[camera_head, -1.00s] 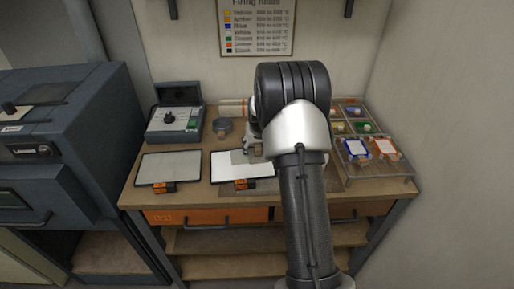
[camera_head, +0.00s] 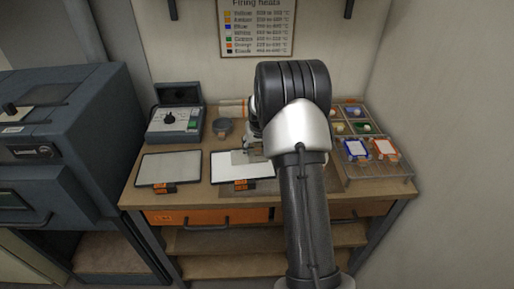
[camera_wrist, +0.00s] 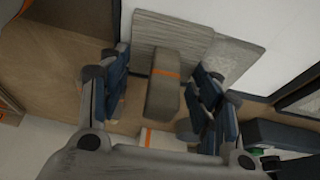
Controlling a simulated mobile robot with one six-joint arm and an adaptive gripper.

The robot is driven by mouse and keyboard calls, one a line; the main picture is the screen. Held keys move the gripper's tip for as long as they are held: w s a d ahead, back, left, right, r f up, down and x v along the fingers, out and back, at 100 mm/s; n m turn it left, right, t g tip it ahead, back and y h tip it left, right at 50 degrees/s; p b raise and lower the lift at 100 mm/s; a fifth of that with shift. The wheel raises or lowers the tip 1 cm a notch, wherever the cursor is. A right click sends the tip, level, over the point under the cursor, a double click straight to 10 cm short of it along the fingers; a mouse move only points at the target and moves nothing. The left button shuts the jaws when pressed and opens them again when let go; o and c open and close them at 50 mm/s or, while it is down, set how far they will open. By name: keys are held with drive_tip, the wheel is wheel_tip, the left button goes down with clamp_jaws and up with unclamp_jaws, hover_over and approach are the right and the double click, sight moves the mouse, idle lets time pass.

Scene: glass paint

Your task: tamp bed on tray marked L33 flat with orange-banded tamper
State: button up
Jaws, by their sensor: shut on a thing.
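My gripper (camera_wrist: 161,88) is shut on the orange-banded tamper (camera_wrist: 165,88), a grey-brown block handle with an orange stripe above a flat grey plate. In the head view my gripper (camera_head: 252,149) is over the right-hand white tray (camera_head: 226,168), partly hidden by my arm. The tamper's plate (camera_wrist: 165,30) overlaps the white bed (camera_wrist: 262,28) in the wrist view. A darker grey patch shows beside the plate, perhaps its shadow; I cannot tell whether the plate touches the bed. The left tray (camera_head: 170,167) holds a greyer, even surface. The tray tags are too small to read.
A grey control box (camera_head: 175,122) and a round dark pot (camera_head: 222,126) stand behind the trays. A rack (camera_head: 378,177) with coloured items is at the right. A kiln-like machine (camera_head: 60,150) stands at the left. A firing chart hangs on the wall.

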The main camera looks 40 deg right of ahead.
sight(242, 166)
drive_tip(key=shift+r, duration=0.65)
drive_tip(key=shift+r+p, duration=1.55)
drive_tip(key=shift+r, duration=0.55)
drive_tip(key=shift+f, duration=0.1)
drive_tip(key=w+a, duration=0.1)
drive_tip(key=w+a+b, duration=0.1)
drive_tip(key=a, duration=0.1)
drive_tip(key=w+a+b, duration=0.1)
drive_tip(key=a, duration=0.1)
drive_tip(key=shift+f, duration=0.15)
drive_tip(key=shift+a+f, duration=0.1)
drive_tip(key=shift+a, duration=0.2)
drive_tip(key=shift+d+f+b, duration=0.1)
drive_tip(key=shift+f+b, duration=1.5)
drive_tip(key=shift+f, duration=0.7)
